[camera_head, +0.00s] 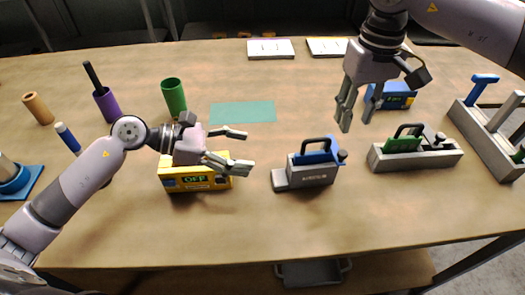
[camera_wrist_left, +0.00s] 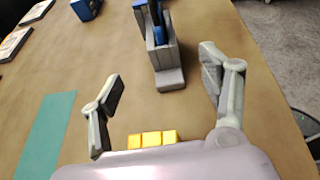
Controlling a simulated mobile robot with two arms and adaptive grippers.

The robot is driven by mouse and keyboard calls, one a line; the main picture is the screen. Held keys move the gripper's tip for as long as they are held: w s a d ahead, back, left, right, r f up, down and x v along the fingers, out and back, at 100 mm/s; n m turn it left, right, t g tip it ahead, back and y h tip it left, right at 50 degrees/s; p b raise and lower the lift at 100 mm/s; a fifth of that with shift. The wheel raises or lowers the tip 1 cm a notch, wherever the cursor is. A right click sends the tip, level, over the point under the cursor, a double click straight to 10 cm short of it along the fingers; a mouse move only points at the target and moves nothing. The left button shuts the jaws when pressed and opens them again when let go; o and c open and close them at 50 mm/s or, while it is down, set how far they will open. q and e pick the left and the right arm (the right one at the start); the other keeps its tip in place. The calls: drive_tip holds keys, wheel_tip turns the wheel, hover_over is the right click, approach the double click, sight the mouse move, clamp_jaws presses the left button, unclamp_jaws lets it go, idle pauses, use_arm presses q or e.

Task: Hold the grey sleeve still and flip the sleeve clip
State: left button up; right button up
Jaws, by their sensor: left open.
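A grey sleeve (camera_head: 305,179) with a blue piece (camera_head: 318,157) in it stands on the table, right of centre. A black handle-like clip (camera_head: 319,143) arches over its top. The sleeve also shows in the left wrist view (camera_wrist_left: 168,77), ahead between the fingers. My left gripper (camera_head: 240,150) is open and empty, left of the sleeve and apart from it; both fingers show in the left wrist view (camera_wrist_left: 160,85). My right gripper (camera_head: 357,117) points down, above and right of the sleeve, with its fingers apart and nothing between them.
A second grey holder (camera_head: 440,159) with a green piece stands to the right. A yellow box marked OFF (camera_head: 195,180) is under my left gripper. A green mat (camera_head: 243,112) lies behind. Coloured cylinders stand at left, and a grey rack (camera_head: 490,140) at far right.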

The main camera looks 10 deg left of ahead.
sight(307, 162)
use_arm(q)
drive_tip(key=x, duration=1.7)
drive_tip(key=shift+w+d, duration=0.1)
drive_tip(key=shift+d, duration=0.15)
